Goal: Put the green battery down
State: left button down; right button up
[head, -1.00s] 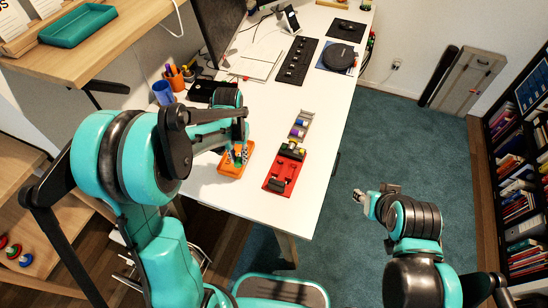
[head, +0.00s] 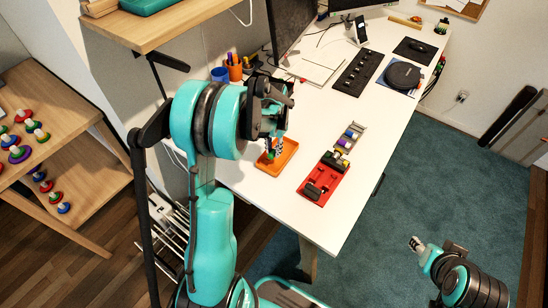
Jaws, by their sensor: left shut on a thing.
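My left gripper (head: 272,145) is over the orange tray (head: 288,158) on the white table, fingers pointing down. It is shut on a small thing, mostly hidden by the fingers. A bit of green, likely the green battery (head: 271,155), shows at the fingertips; I cannot tell whether it touches the tray floor. My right gripper (head: 416,244) is at the lower right, away from the table over the carpet; its jaw state is too small to tell.
A red tray (head: 311,192) with dark items lies right of the orange tray, with a holder of coloured batteries (head: 349,136) behind it. A black strip (head: 358,72), a round black device (head: 402,75) and a pen cup (head: 235,70) stand farther back. The table's front right is clear.

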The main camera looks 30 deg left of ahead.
aim_at(274, 151)
pick_arm(q)
notch_tip(274, 151, down, 4)
jog(key=shift+f+b, duration=0.1)
jog(key=shift+b, duration=0.9)
jog(key=shift+f, duration=0.2)
jog(key=c, duration=1.3)
grip_release()
jog(key=shift+c, duration=0.2)
